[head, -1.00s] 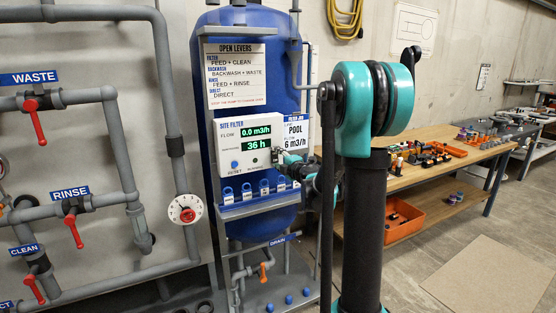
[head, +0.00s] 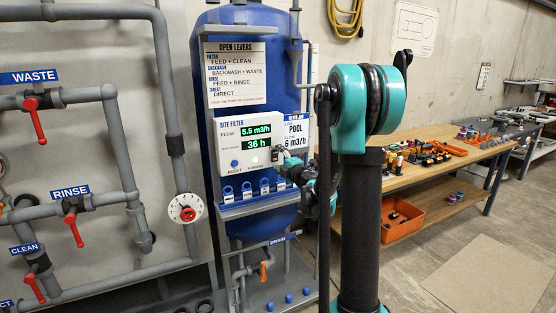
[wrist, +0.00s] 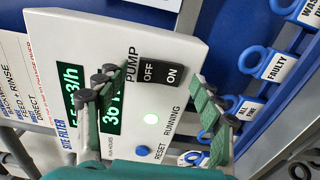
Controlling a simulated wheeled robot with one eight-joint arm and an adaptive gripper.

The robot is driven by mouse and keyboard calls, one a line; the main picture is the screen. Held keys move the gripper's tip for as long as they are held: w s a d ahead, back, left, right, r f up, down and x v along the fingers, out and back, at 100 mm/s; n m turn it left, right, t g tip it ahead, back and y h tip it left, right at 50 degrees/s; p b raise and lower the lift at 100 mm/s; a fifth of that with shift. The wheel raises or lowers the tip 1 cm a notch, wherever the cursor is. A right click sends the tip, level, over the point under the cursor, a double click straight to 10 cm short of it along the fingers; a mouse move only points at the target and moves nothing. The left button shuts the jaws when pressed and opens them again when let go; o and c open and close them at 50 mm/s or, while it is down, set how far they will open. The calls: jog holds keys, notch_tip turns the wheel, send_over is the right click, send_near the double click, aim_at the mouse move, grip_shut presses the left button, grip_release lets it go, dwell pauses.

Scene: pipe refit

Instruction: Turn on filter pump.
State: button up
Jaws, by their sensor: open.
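The white site filter control box (head: 236,127) is mounted on the blue filter tank (head: 268,25). Its flow display (head: 256,132) reads 5.5 m3/h and the display below reads 36 h. In the wrist view the pump switch (wrist: 156,73) is a dark rocker marked OFF and ON. In the head view my gripper (head: 290,161) is at the box's right edge, partly hidden.
Blue-ringed tags (head: 246,189) hang below the box. Left are pipes with red waste (head: 36,121) and rinse (head: 74,231) levers and a round gauge (head: 185,209). A workbench (head: 415,172) with parts and an orange bin (head: 402,222) stands right. Floor in front of it is clear.

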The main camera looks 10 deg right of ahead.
jog(key=shift+s, duration=0.15)
jog(key=v, duration=1.1)
jog(key=shift+s, duration=0.35)
jog(key=shift+d, duration=0.2)
